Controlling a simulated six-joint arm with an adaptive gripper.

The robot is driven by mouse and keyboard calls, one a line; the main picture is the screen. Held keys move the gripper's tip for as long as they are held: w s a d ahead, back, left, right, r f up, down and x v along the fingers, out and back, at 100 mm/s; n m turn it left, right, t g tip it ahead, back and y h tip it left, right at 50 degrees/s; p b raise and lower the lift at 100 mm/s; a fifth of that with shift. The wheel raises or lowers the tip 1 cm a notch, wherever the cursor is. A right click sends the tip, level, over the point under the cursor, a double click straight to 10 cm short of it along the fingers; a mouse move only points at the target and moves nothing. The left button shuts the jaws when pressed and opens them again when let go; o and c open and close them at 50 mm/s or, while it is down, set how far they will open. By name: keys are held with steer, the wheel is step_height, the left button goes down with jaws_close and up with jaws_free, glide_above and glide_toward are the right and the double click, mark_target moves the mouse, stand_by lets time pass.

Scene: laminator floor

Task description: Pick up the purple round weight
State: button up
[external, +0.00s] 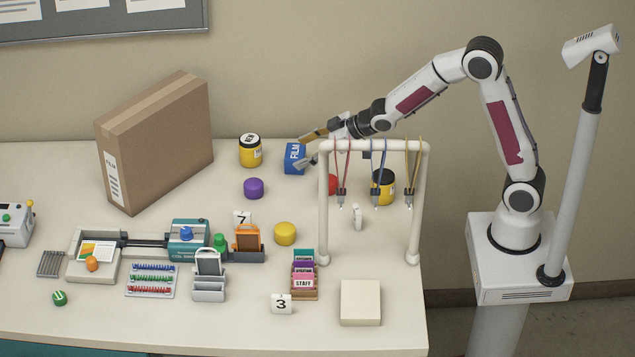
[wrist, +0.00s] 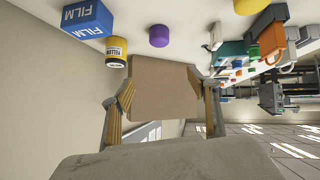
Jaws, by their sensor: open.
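The purple round weight (external: 254,188) stands on the table left of and nearer the camera than my gripper (external: 303,149). It also shows in the wrist view (wrist: 159,36), at the top middle, beyond the fingers and apart from them. My gripper is open, with its two fingers spread and pointing left in the external view. In the wrist view my gripper (wrist: 168,95) has nothing held between its fingers; a cardboard box shows in the gap behind.
A blue film box (external: 294,158) is close by my gripper. A yellow can (external: 250,151) stands behind the weight, and the tall cardboard box (external: 155,140) to its left. A white rack (external: 325,210) with hanging cords stands to the right. A yellow weight (external: 285,233) sits in front.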

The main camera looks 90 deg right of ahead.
mark_target(260, 182)
steer(key=w+d+f+t, duration=0.1)
steer(key=w+f, duration=0.1)
steer(key=f, duration=0.1)
steer(key=w+d+f, duration=0.1)
steer(key=w+f, duration=0.2)
steer(key=f, duration=0.1)
steer(key=w+d+f+t+y, duration=0.1)
steer(key=w+d+f, duration=0.1)
steer(key=f, duration=0.1)
steer(key=shift+w+f+t, duration=0.15)
steer(key=shift+w+t, duration=0.15)
steer(key=shift+w, duration=0.1)
steer(key=shift+w+f+t+y, duration=0.3)
steer(key=shift+f, duration=0.45)
steer(key=shift+x, duration=1.35)
steer(key=shift+f, duration=0.1)
steer(key=shift+f+x, duration=0.2)
steer(key=shift+x, duration=2.25)
steer(key=shift+a, duration=0.15)
